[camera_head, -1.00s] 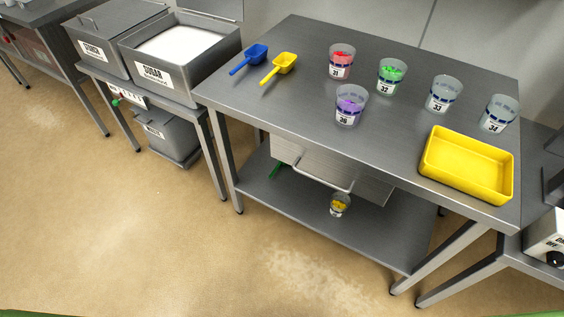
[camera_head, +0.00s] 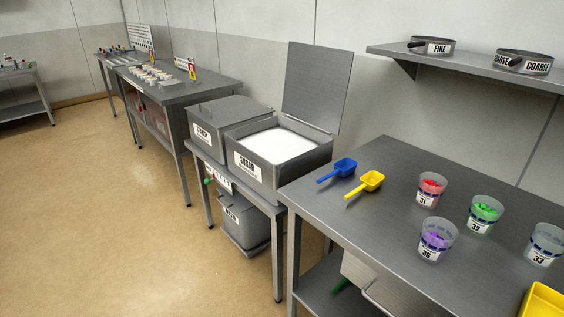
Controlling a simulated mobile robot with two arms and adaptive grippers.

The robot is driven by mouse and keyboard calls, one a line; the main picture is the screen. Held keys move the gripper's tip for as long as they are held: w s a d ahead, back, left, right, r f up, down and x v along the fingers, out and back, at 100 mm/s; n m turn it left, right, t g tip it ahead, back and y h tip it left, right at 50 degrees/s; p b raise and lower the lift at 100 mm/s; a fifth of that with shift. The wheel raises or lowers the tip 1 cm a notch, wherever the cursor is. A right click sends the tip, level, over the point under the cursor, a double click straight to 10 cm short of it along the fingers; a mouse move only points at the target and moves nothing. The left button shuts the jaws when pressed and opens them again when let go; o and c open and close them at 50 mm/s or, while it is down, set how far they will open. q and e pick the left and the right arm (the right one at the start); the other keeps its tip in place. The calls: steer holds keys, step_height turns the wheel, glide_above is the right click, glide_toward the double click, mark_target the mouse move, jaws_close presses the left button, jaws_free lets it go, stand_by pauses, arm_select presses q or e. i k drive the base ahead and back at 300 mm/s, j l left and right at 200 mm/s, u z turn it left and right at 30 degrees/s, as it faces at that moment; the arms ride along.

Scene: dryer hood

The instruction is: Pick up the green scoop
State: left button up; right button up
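A green piece (camera_head: 342,285) shows under the right-hand table, beside the drawer and above the lower shelf. It could be the green scoop's handle, but most of it is hidden and I cannot tell for sure. A blue scoop (camera_head: 338,171) and a yellow scoop (camera_head: 366,184) lie on the tabletop near its left end. No whole green scoop is visible. Neither of my grippers is in view.
The steel table (camera_head: 330,209) also bears several numbered cups and a yellow tray (camera_head: 543,302). Left of it stand an open sugar bin (camera_head: 262,174) and a closed bin (camera_head: 204,136), with a lidded bin (camera_head: 245,226) below. Open floor lies at the left.

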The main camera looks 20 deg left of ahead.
mark_target(343, 281)
steer(key=i+j, duration=0.1)
steer(key=j, duration=0.3)
steer(key=i+j, duration=0.15)
steer(key=j, duration=0.2)
steer(key=i+j+u, duration=0.1)
steer(key=j, duration=0.3)
steer(key=i+j, duration=0.15)
steer(key=j, duration=0.25)
steer(key=i+j, duration=0.1)
steer(key=j, duration=0.25)
